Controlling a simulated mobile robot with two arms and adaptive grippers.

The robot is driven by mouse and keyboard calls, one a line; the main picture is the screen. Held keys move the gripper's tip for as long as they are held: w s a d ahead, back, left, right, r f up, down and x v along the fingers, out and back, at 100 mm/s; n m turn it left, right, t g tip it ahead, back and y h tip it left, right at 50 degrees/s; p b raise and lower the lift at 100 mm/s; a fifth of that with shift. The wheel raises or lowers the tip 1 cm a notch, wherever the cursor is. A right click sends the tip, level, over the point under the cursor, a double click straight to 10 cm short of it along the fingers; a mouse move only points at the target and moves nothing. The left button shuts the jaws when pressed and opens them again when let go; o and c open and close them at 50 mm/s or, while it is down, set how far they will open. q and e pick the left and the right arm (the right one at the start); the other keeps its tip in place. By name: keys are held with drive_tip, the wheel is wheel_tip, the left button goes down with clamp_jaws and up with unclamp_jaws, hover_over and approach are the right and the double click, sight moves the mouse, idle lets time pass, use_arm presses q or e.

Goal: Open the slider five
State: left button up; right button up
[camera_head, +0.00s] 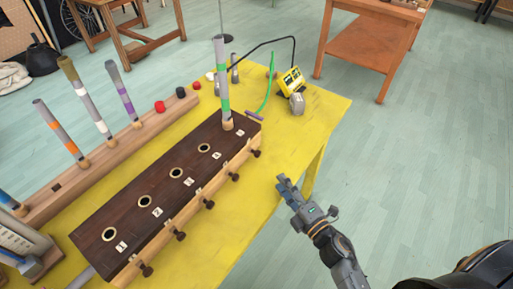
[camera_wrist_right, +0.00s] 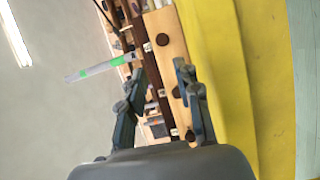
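A dark-topped wooden box (camera_head: 150,190) stands on the yellow table, with a row of numbered holes along its top. A grey and green striped tube (camera_head: 222,85) stands upright in the far hole, beside label 5. Several dark slider knobs stick out of the box's right side; the farthest, slider five's knob (camera_head: 256,153), is beside that tube. My right gripper (camera_head: 287,182) is right of the box near the table edge, apart from the knobs. In the wrist view the right gripper (camera_wrist_right: 158,72) is open and empty, facing a dark knob (camera_wrist_right: 163,40). My left gripper is out of view.
The yellow table (camera_head: 318,100) has a bare strip right of the box. A yellow device (camera_head: 290,82) and a green curved item (camera_head: 268,93) lie beyond it. A wooden rack (camera_head: 100,165) with striped tubes stands left. Floor is clear to the right.

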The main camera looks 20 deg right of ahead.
sight(259, 155)
drive_tip(key=shift+w+f+b, duration=0.1)
drive_tip(key=shift+w+b, duration=0.2)
drive_tip(key=shift+w, duration=0.25)
drive_tip(key=shift+f, duration=0.25)
drive_tip(key=shift+s, duration=0.2)
drive_tip(key=shift+w+a, duration=0.1)
drive_tip(key=shift+w, duration=0.2)
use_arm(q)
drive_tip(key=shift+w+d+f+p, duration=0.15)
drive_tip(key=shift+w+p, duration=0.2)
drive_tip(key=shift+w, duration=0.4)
use_arm(e)
drive_tip(key=x, duration=1.3)
drive_tip(key=shift+w+r, duration=0.1)
drive_tip(key=shift+w, duration=0.05)
clamp_jaws()
